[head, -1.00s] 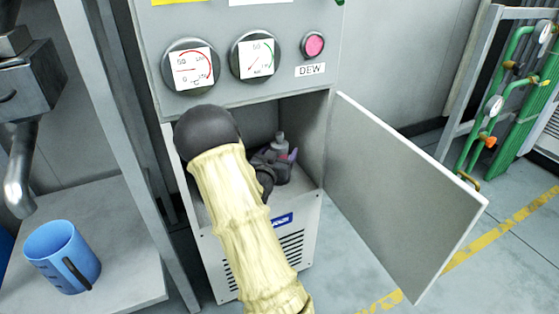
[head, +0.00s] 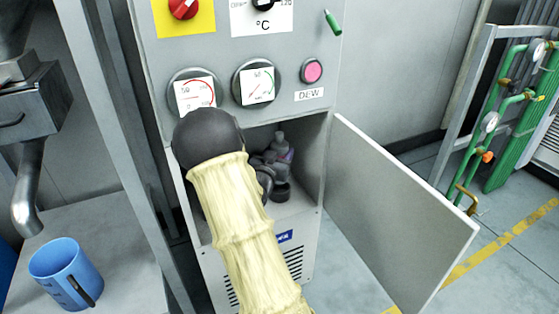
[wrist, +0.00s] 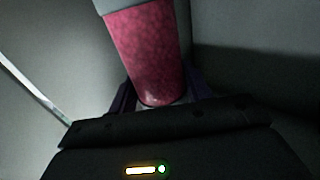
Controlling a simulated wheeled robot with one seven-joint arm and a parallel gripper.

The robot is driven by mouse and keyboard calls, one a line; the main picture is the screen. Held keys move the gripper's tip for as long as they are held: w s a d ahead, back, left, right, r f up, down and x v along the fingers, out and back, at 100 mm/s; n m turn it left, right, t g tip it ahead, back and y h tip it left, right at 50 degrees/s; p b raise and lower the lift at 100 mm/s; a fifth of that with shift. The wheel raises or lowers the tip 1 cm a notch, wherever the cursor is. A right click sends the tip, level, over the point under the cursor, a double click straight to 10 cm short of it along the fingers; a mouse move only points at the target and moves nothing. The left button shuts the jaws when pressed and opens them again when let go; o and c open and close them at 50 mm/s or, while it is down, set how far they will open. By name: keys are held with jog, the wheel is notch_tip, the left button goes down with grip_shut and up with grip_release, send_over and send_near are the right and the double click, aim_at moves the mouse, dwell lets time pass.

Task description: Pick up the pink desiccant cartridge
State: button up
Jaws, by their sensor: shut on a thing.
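The pink desiccant cartridge (wrist: 143,52) fills the upper middle of the wrist view, a pink speckled cylinder with a grey end. My gripper (wrist: 158,97) is shut on it, with a dark finger on each side. In the head view the cartridge's grey top (head: 279,140) shows inside the open bay, with my gripper (head: 281,155) around its body. The pink part is mostly hidden there by my gripper and wrist. A dark round piece (head: 282,193) shows below the gripper; I cannot tell whether the cartridge touches it.
The cabinet's door (head: 395,215) stands open to the right of the bay. A blue mug (head: 66,272) stands on a bench at lower left. Green pipes (head: 500,110) stand at the far right.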

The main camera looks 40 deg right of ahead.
aim_at(276, 148)
notch_tip(276, 148, up, 3)
jog(key=shift+r+p, duration=0.2)
jog(key=shift+p, duration=0.2)
